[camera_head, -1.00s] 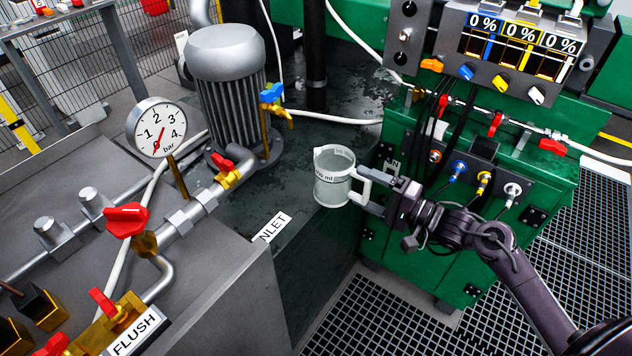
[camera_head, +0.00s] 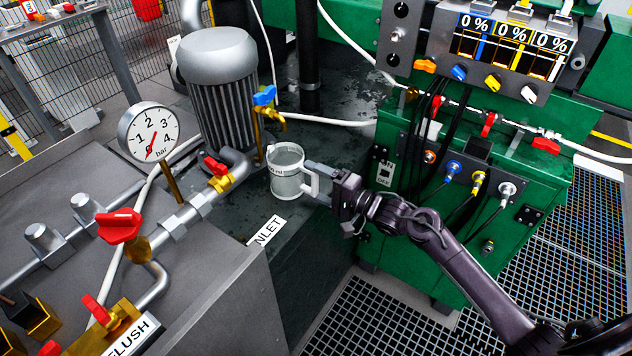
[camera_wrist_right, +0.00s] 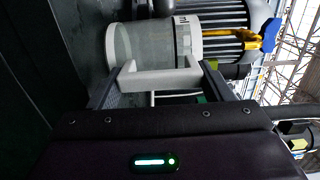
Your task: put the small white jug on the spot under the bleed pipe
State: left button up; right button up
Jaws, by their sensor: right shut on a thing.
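The small white jug (camera_head: 287,174) is upright in the head view, in front of the grey motor and close to the bleed pipe's brass outlet with the blue handle (camera_head: 264,95). My right gripper (camera_head: 318,180) is shut on the jug's handle, coming from the right. In the right wrist view the jug (camera_wrist_right: 150,42) lies across the picture, with its handle between the two fingers (camera_wrist_right: 165,80). The blue-handled tap (camera_wrist_right: 268,35) shows beyond it. I cannot tell whether the jug's base touches the dark surface. The marked spot is not clearly visible. My left gripper is not in view.
A pressure gauge (camera_head: 150,132) and red-handled valves (camera_head: 120,226) stand on the left bench. The grey motor (camera_head: 222,85) is behind the jug. The green cabinet (camera_head: 400,255) with cables is at the right. The dark wet surface (camera_head: 345,150) is clear right of the outlet.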

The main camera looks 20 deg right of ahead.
jog(key=shift+r, duration=0.1)
jog(key=o, duration=1.2)
jog(key=shift+f, duration=0.2)
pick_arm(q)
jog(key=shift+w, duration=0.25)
pick_arm(e)
jog(key=shift+o, duration=0.6)
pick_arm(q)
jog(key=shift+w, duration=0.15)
pick_arm(e)
jog(key=shift+r, duration=0.1)
